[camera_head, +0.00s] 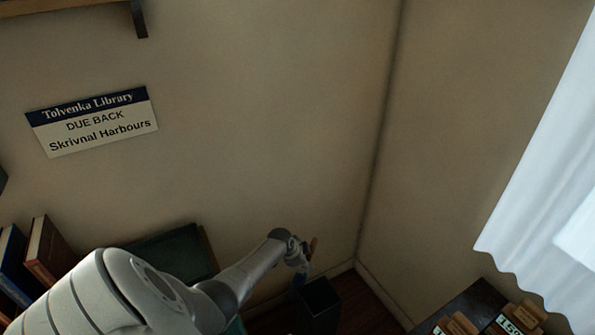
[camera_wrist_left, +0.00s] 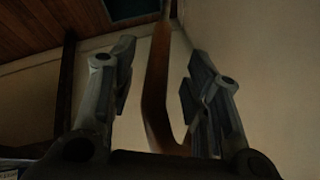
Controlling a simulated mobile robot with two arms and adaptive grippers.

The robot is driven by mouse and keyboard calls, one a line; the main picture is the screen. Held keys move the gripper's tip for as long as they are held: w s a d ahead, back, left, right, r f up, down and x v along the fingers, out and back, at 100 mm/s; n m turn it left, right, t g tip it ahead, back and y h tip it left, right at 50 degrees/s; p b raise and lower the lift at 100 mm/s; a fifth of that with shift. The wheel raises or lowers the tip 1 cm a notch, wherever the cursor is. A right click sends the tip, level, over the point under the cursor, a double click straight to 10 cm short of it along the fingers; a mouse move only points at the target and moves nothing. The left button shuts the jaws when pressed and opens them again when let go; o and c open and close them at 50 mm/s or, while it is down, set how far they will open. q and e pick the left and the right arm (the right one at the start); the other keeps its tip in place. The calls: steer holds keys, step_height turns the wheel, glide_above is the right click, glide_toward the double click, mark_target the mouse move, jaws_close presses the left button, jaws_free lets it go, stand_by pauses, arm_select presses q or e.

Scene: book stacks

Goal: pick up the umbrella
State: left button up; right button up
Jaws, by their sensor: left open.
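The umbrella's brown wooden handle (camera_head: 313,246) rises beside my left gripper (camera_head: 303,270) in the head view, above a dark bin (camera_head: 319,299) in the room's corner. The rest of the umbrella is hidden or too dark to tell. In the left wrist view, a long brown handle (camera_wrist_left: 158,85) runs between the two spread fingers of my left gripper (camera_wrist_left: 162,65) and bends near its lower end. Space shows on both sides of it, so the fingers appear apart from it. My left gripper is open. My right gripper is not in view.
Books (camera_head: 48,252) stand at the left, near a dark green panel (camera_head: 178,252). A dark surface with labelled wooden blocks (camera_head: 520,318) is at the lower right, by a white curtain (camera_head: 548,190). Walls meet close behind the bin. A library sign (camera_head: 92,122) hangs on the wall.

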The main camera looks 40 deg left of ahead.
arm_select(q)
steer(key=b+x, duration=0.1)
steer(key=x, duration=0.2)
steer(key=shift+f, duration=0.1)
steer(key=shift+w+f, duration=0.1)
steer(key=shift+f, duration=0.1)
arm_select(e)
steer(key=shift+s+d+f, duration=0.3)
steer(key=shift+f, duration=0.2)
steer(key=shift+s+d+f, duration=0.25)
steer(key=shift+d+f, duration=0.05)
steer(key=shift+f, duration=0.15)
arm_select(q)
jaws_close()
steer(key=shift+w, duration=0.1)
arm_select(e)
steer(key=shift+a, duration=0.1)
